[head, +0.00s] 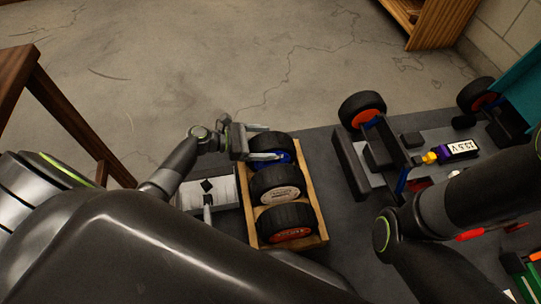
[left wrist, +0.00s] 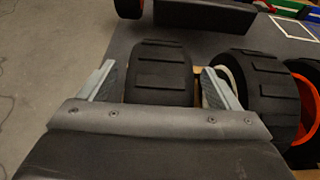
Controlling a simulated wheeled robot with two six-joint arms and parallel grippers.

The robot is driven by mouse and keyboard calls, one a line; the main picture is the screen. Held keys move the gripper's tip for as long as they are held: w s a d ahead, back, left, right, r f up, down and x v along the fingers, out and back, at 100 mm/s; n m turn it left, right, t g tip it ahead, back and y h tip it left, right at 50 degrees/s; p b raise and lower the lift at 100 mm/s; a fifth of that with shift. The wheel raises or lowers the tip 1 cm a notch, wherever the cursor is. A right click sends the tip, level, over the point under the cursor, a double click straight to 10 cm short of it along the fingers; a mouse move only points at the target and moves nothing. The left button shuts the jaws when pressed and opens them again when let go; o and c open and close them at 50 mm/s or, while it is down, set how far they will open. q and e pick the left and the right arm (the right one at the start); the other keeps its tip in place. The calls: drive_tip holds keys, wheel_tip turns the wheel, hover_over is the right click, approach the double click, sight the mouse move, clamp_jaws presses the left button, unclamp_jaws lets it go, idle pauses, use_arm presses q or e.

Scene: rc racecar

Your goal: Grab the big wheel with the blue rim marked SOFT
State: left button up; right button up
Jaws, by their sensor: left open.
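The big wheel with the blue rim (head: 282,143) stands at the far end of a wooden crate (head: 250,222). Its marking cannot be read. My left gripper (head: 266,142) is open at this wheel, with one finger over the blue rim side. In the left wrist view, the open left gripper (left wrist: 158,72) has a black tyre (left wrist: 160,85) between its two fingers. The right finger is in the gap beside the neighbouring wheel. Whether the fingers touch the tyre cannot be told. My right arm shows at the right, but its gripper is not seen.
A white-rimmed wheel (head: 278,186) and a red-rimmed wheel (head: 287,224) share the crate. A grey box (head: 222,193) stands left of it. The racecar chassis (head: 377,150) with an orange-rimmed wheel (head: 362,108) and a purple battery (head: 459,149) are to the right.

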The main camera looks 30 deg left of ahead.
use_arm(q)
drive_tip(key=c, duration=1.7)
drive_tip(key=shift+r, duration=0.1)
drive_tip(key=shift+c, duration=0.3)
